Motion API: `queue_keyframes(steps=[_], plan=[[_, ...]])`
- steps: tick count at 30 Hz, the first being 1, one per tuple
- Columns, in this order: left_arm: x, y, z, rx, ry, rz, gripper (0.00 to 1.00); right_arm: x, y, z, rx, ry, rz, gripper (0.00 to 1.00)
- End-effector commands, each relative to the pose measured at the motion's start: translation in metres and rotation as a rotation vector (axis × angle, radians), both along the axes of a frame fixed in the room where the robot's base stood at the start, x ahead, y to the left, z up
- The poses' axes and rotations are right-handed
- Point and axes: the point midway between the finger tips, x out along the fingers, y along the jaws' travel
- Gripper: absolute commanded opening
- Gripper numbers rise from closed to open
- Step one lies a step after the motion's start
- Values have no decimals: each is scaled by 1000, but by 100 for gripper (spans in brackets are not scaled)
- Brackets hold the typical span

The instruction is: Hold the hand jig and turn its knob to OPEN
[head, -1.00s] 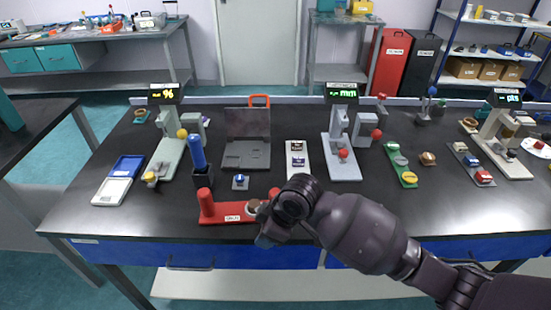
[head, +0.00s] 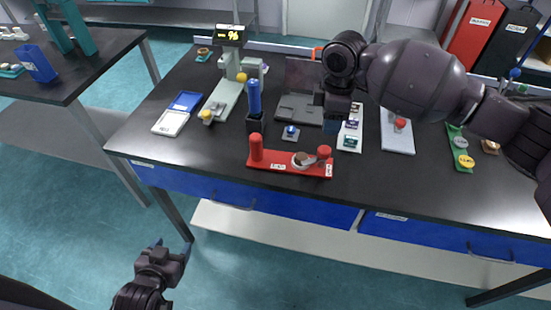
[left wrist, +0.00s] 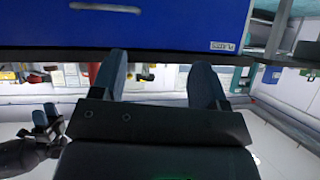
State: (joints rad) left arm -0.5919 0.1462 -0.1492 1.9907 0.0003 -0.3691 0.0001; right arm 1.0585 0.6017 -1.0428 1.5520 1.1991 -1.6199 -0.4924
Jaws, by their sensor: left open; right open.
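The hand jig (head: 276,167) is a red bar near the front edge of the dark bench in the head view. It has an upright red post at its left end, a brownish round disc near its right end and a red-topped knob (head: 323,152) beside the disc. The knob's labels are too small to read. My left gripper (head: 171,246) is open and empty, low in front of the bench, well away from the jig; its two fingers (left wrist: 160,82) show in the left wrist view. My right gripper (head: 333,118) is above the bench, behind the jig's right end; its fingers are partly hidden.
A blue-handled tool (head: 254,97) stands in a black holder behind the jig. A small block with a blue button (head: 290,132) lies close behind the jig. A blue and white tray (head: 171,122) lies to the left. Blue drawer fronts (head: 215,188) run below the bench edge.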

Motion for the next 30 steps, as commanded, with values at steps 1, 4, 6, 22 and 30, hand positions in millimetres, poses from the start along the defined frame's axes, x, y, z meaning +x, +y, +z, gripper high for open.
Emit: queue_keyframes(steps=[1, 4, 6, 22, 30], plan=[[8, -2, 5, -2, -17, -4, 68, 0, 0, 0, 1, 0, 0, 43], [29, -13, 16, -12, -55, -23, 68, 0, 0, 0, 1, -1, 0, 43], [45, -28, 23, -23, -82, -50, 68, 0, 0, 0, 1, -1, 0, 43], [132, -134, 52, 203, -212, -191, 68, 0, 1, 0, 2, -1, 0, 43], [151, -168, 64, 240, -291, -153, 68, 0, 1, 0, 2, -1, 0, 43]])
